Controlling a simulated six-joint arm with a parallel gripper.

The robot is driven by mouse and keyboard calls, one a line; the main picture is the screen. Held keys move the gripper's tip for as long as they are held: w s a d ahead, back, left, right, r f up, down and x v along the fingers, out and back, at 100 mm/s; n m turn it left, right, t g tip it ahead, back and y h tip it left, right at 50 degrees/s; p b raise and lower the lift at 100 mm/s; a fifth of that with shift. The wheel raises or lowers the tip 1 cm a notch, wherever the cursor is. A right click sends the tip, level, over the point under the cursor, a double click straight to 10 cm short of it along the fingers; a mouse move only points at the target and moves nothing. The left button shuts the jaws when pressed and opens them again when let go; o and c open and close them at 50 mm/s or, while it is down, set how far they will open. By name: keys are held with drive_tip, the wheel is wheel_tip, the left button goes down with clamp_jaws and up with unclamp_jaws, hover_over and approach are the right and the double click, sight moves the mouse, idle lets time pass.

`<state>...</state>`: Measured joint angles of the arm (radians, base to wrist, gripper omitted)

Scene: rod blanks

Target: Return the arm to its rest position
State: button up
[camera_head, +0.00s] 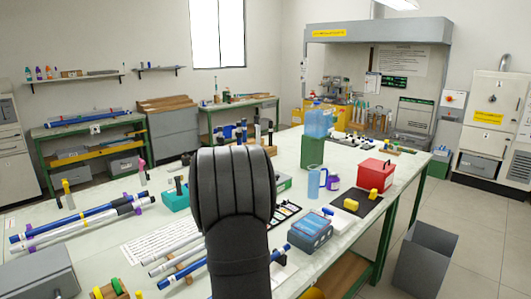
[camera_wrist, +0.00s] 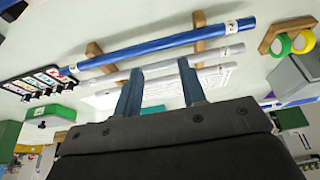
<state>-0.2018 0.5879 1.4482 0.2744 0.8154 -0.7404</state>
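My gripper (camera_wrist: 160,68) shows in the wrist view with its two blue-grey fingers spread apart and nothing seen between them. It is over the bench, and how high above it I cannot tell. In the wrist view a blue rod (camera_wrist: 165,45) and grey rods (camera_wrist: 218,50) lie beyond the fingertips across wooden supports (camera_wrist: 96,50). In the head view my dark arm stands in the middle and hides my gripper. The blue rod (camera_head: 205,270) and a grey rod (camera_head: 172,243) show to the left of my arm.
The white bench (camera_head: 105,205) holds long blue and white rods (camera_head: 75,225) at left, a printed sheet (camera_head: 150,243), a blue box (camera_head: 310,232), a red box (camera_head: 374,174) and a blue jug (camera_head: 317,181). A grey bin (camera_head: 425,258) stands on the floor at right.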

drive_tip(key=d, duration=1.2)
drive_tip(key=shift+d+r, duration=0.25)
drive_tip(key=shift+r, duration=0.1)
drive_tip(key=shift+s, duration=0.1)
drive_tip(key=s+a+f, duration=0.1)
drive_tip(key=a, duration=1.9)
drive_tip(key=shift+a, duration=0.3)
drive_tip(key=shift+d, duration=0.1)
